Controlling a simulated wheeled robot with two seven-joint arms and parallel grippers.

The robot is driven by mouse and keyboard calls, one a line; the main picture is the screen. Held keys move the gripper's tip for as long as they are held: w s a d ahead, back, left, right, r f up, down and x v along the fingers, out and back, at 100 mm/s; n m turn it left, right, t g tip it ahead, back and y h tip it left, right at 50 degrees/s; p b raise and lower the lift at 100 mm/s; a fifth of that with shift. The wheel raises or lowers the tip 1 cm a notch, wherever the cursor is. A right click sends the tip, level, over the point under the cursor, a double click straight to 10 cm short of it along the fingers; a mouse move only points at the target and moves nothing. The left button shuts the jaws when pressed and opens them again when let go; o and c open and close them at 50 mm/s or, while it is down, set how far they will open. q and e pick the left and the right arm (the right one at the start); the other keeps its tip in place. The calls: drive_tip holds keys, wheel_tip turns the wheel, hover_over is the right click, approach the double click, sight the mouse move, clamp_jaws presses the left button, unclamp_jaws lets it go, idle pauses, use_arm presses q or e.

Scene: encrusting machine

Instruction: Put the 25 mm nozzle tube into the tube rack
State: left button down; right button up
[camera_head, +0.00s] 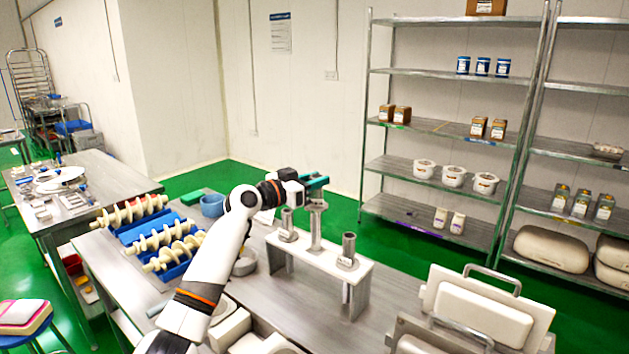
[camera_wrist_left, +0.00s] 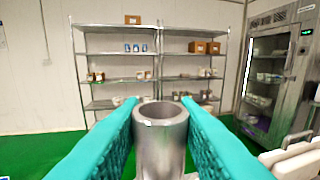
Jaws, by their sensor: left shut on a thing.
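My left gripper (camera_head: 315,183), with teal fingers, is shut on a grey metal nozzle tube (camera_head: 316,228). In the left wrist view the tube (camera_wrist_left: 162,150) stands between the two fingers, its round open mouth facing up. The white tube rack (camera_head: 368,268) stands on the steel table. The held tube is upright over the middle of the rack, between two other metal tubes, a left one (camera_head: 287,226) and a right one (camera_head: 348,250). I cannot tell whether its lower end is in a hole or just above or behind the rack top. My right gripper is out of view.
White blocks with metal handles (camera_head: 480,312) stand at the front right. Metal shelving (camera_head: 440,177) is behind. Bare table (camera_head: 285,308) shows before the rack.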

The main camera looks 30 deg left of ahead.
sight(312, 226)
use_arm(q)
drive_tip(key=shift+f+b, duration=1.35)
drive_tip(key=shift+f, duration=0.25)
wheel_tip(312, 226, down, 9)
drive_tip(key=b, duration=0.9)
drive_tip(key=shift+f, duration=0.15)
drive_tip(key=c, duration=0.8)
unclamp_jaws()
